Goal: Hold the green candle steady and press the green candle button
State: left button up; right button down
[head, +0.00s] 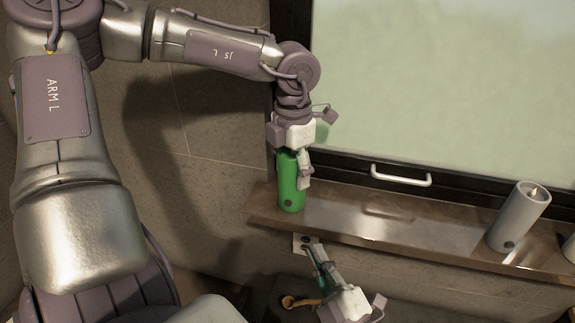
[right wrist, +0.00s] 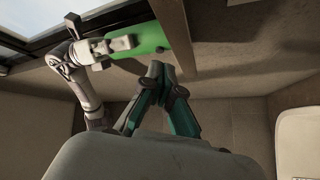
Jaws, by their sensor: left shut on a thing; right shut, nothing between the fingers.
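The green candle (head: 291,192) stands upright at the left part of the wall shelf (head: 370,226). A small dark round button (head: 288,204) shows low on its front. My left gripper (head: 293,160) comes from above and is shut on the candle's upper part. My right gripper (head: 313,248) is below the shelf, fingers together and empty, pointing up toward the candle. In the right wrist view the candle (right wrist: 151,38) lies just beyond my right fingertips (right wrist: 157,70), with a visible gap, and my left gripper (right wrist: 104,47) holds it.
A grey candle (head: 519,217) stands on the shelf at the right, and another is cut off by the right edge. A window with a white handle (head: 401,176) is behind the shelf.

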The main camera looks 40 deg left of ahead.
aim_at(288, 204)
pick_arm(q)
jog(key=shift+s+f, duration=0.1)
pick_arm(e)
jog(key=s+a+r+g+h, duration=0.2)
jog(key=s+a+r+g, duration=0.1)
jog(key=s, duration=0.4)
jog(key=shift+s+a+r+m+h, duration=0.2)
jog(key=shift+s+a+m+h, duration=0.1)
jog(key=shift+a, duration=0.55)
jog(key=shift+w, duration=0.15)
jog(key=shift+w+a, duration=0.7)
jog(key=shift+w, duration=0.55)
jog(key=shift+w+a, duration=0.7)
jog(key=shift+w, duration=0.6)
jog(key=shift+w+a, duration=0.7)
jog(key=shift+w, duration=0.55)
jog(key=shift+w+a, duration=0.25)
jog(key=shift+w, duration=0.15)
